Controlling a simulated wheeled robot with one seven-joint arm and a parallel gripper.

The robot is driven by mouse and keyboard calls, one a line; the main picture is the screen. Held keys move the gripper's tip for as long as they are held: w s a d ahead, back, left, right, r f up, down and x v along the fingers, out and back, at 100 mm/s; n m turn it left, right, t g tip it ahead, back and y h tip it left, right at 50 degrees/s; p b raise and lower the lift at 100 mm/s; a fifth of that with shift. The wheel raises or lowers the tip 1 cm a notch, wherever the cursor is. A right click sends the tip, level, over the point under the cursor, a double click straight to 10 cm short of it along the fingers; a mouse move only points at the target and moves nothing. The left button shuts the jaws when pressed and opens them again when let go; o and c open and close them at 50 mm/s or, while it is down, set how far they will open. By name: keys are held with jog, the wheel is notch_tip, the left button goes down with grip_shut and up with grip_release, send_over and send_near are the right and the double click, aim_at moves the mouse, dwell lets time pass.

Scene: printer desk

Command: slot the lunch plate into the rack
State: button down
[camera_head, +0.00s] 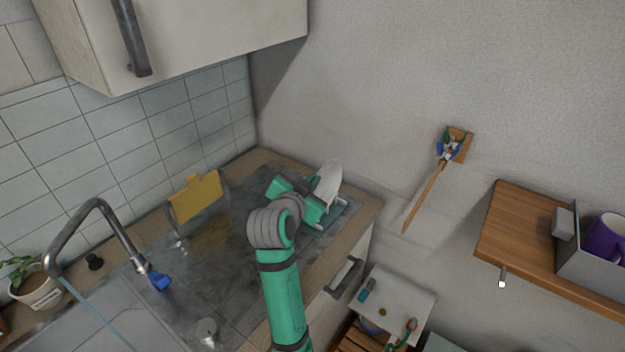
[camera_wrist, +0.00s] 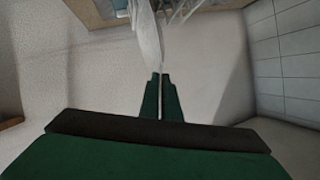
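The white lunch plate (camera_head: 329,182) stands on edge, tilted, at the far right corner of the counter. My gripper (camera_head: 316,197) is at its left side in the head view. In the wrist view the plate (camera_wrist: 147,38) is seen nearly edge-on, and its rim runs between the two close fingertips (camera_wrist: 162,98), so my gripper looks shut on it. I cannot tell if the plate is seated in a slot.
A yellow board (camera_head: 196,197) stands near the tiled wall. A tap (camera_head: 120,230) and a sink (camera_head: 95,315) are at the left. A cabinet (camera_head: 200,40) hangs above. A wooden shelf (camera_head: 510,225) with a purple mug (camera_head: 606,240) is at the right.

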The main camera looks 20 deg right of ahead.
jog(key=shift+f, duration=0.3)
jog(key=c, duration=1.9)
grip_release()
jog(key=v, duration=1.1)
jog(key=shift+w+f, duration=0.1)
